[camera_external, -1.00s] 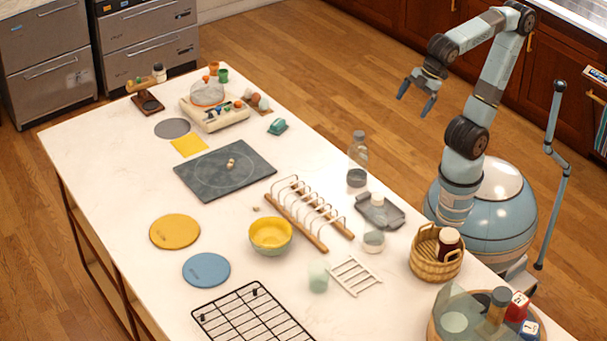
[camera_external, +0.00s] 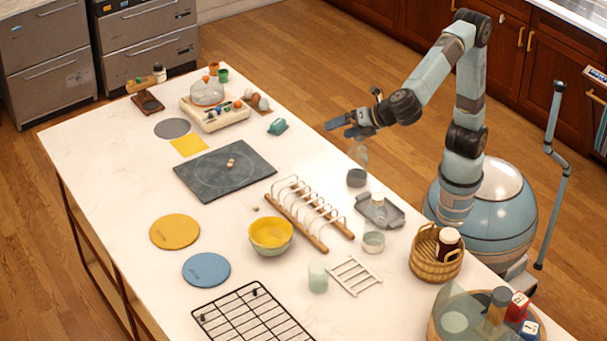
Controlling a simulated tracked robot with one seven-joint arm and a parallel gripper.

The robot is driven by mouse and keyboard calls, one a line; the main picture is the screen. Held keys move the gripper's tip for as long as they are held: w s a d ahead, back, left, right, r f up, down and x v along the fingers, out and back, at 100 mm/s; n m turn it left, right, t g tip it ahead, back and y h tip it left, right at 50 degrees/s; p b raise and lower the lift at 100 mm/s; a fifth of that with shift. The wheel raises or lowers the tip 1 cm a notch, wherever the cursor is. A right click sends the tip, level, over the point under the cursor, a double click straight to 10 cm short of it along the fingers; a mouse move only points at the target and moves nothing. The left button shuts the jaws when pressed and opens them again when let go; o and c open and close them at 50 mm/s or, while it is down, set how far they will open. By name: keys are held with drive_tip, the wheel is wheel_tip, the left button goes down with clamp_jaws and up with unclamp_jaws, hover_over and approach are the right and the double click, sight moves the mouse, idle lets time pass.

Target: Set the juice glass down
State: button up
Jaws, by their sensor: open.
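A pale green, translucent tumbler (camera_external: 318,278), which looks like the juice glass, stands upright on the white counter (camera_external: 130,180), left of a small white rack. I cannot be sure that it is the juice glass. My gripper (camera_external: 340,126) is open, with nothing seen between its fingers. The gripper is well away from the tumbler.
Near the tumbler are a yellow-green bowl (camera_external: 271,237), a toast-style rack (camera_external: 305,213), the small white rack (camera_external: 354,276) and a black wire rack (camera_external: 255,315). A basket (camera_external: 436,257) stands at the right edge. The left side beside the dark slab (camera_external: 225,170) has bare counter.

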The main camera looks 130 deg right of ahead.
drive_tip(key=w+a+f+n+t+h, duration=0.2)
drive_tip(key=w+a+f+n+t, duration=0.15)
drive_tip(key=w+a+n, duration=0.6)
drive_tip(key=n+t, duration=0.3)
drive_tip(key=t, duration=0.1)
hover_over(312, 271)
drive_tip(key=s+a, duration=0.2)
drive_tip(key=a, duration=0.3)
wheel_tip(312, 271, down, 3)
drive_tip(key=shift+m+g, duration=0.25)
drive_tip(key=f, duration=2.3)
drive_tip(key=shift+s+d, duration=0.2)
drive_tip(key=shift+s, duration=0.05)
drive_tip(key=shift+f, duration=0.25)
drive_tip(key=shift+w+d+f, duration=0.1)
drive_tip(key=shift+w+d, duration=0.05)
drive_tip(key=shift+x, duration=2.25)
drive_tip(key=shift+c, duration=0.4)
